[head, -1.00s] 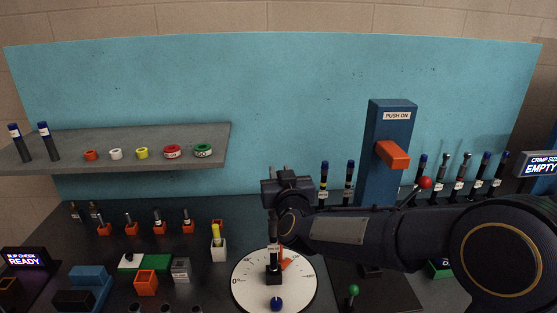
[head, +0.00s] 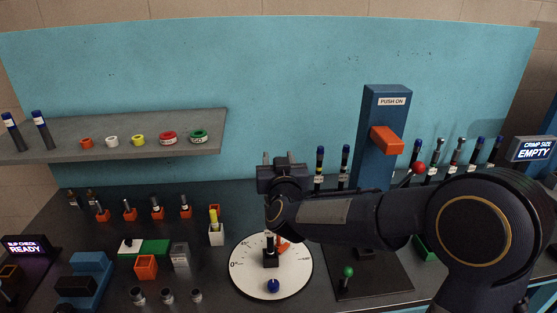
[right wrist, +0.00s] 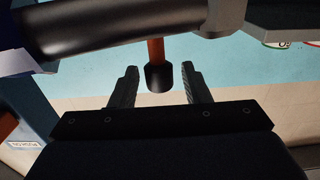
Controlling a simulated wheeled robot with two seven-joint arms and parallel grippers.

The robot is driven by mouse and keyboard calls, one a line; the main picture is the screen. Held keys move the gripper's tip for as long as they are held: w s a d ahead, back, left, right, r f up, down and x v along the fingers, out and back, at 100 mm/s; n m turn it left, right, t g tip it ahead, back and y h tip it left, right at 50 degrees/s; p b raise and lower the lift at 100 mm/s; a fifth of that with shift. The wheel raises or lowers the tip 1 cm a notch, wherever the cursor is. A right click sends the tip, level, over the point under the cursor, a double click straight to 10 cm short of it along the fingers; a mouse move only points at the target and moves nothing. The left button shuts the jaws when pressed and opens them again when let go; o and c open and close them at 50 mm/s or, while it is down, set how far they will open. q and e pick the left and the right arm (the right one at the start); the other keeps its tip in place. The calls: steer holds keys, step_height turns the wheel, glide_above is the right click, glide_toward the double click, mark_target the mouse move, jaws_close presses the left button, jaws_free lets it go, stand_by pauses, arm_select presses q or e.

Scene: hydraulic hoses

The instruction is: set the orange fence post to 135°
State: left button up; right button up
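The white round dial (head: 246,281) lies on the bench, with a 0° mark at its left. An orange piece (head: 284,247), seemingly the fence post, shows on the dial, partly hidden by my right arm. A black block holding an upright dark hose piece (head: 270,256) stands beside it; a blue knob (head: 273,286) is at the front. My right gripper (head: 280,162) is over the dial's far side. In the right wrist view its fingers (right wrist: 159,88) are open, with an orange post with a black end (right wrist: 157,62) between or beyond them; contact is unclear. My left gripper is not in view.
A blue PUSH-ON stand (head: 385,135) with an orange block rises right of the dial. A green-knobbed lever (head: 348,272) is at the right. A white holder with a yellow piece (head: 216,233) is at the left. The shelf (head: 200,151) bears several rings.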

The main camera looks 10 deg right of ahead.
steer(key=s+a+b, duration=0.1)
steer(key=s, duration=0.6)
steer(key=shift+s, duration=0.35)
steer(key=shift+a, duration=0.1)
steer(key=s+d+f+g+y, duration=0.2)
steer(key=s+f+g, duration=0.2)
steer(key=s, duration=0.5)
steer(key=s+d+f+g+y, duration=0.1)
steer(key=s+f+g, duration=0.3)
steer(key=s, duration=0.6)
steer(key=s+d+f+g+y, duration=0.2)
steer(key=s+f, duration=0.4)
steer(key=s, duration=0.4)
steer(key=shift+s+d+g+y, duration=0.15)
steer(key=shift+d+g+y, duration=0.15)
steer(key=shift+g+y, duration=0.65)
